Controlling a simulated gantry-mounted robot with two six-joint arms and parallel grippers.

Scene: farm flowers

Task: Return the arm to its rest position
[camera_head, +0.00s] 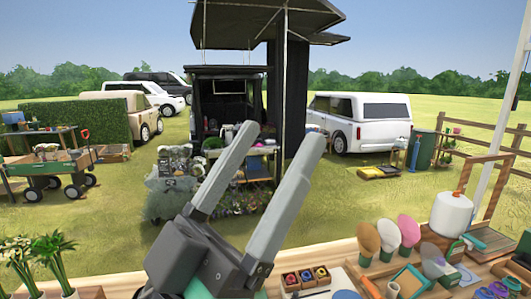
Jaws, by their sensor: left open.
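My left gripper (281,135) is large in the middle of the head view. Its two long grey fingers point up and slightly right and stand well apart. I see nothing between them. Its dark wrist is low in the picture, over the near edge of the wooden table (105,282). The gripper hides part of the table and of the grass behind. My right gripper is not in view.
On the table, green-stemmed white flowers (50,252) stand at the left. A small tray of coloured items (305,279) sits right of my wrist. Grass, a cart and parked vehicles lie beyond.

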